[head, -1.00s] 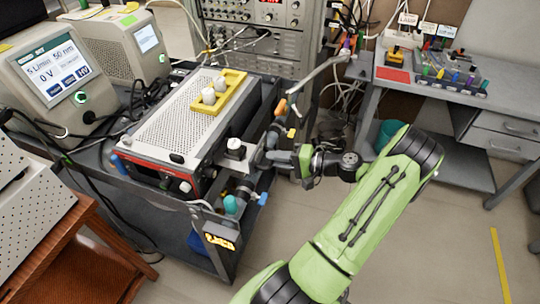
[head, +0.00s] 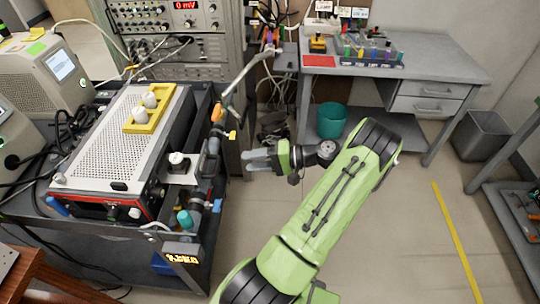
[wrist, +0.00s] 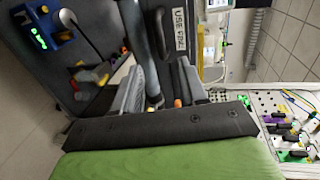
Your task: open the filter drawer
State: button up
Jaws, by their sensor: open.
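My gripper (head: 250,161) is level with the right side of the dark cart, just right of it in the head view, pointing left. In the wrist view the grey fingers of my gripper (wrist: 160,92) are apart, with nothing clearly held between them. Beyond them is a dark surface with a bar-like handle (wrist: 160,32) and a white lettered label (wrist: 180,32), hard to read. In the head view two grey drawers with handles, an upper drawer (head: 432,89) and a lower drawer (head: 426,107), look shut under the right bench. I cannot tell which drawer is the filter drawer.
The dark cart (head: 100,246) carries a perforated instrument (head: 108,126) with a yellow holder (head: 150,110) on top. A grey bench (head: 450,66), a teal bin (head: 332,121) and a grey bin (head: 482,136) stand right. Floor is clear at right centre.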

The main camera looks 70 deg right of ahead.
jog(key=v, duration=0.6)
jog(key=shift+p, duration=0.45)
jog(key=w+a+r+n+g+p, duration=0.1)
jog(key=w+a+r+n+g, duration=0.35)
jog(key=w+a, duration=0.4)
jog(key=w+a+r+n+g+p, duration=0.1)
jog(key=w+a+r+n+g, duration=0.2)
jog(key=w+a+r+g, duration=0.45)
jog(key=a+r+n+h+p, duration=0.1)
jog(key=a+r+n+h, duration=0.15)
jog(key=a, duration=0.75)
jog(key=s+a+r+n+t+h, duration=0.1)
jog(key=s+a+r+n, duration=0.1)
jog(key=s+a+r, duration=0.1)
jog(key=s+a+r+n+t+h+p, duration=0.1)
jog(key=s+a+r+n+t+h, duration=0.1)
jog(key=s+a, duration=0.4)
jog(key=s+r, duration=0.1)
jog(key=s, duration=0.1)
jog(key=shift+s+r+p, duration=0.3)
jog(key=shift+r, duration=0.05)
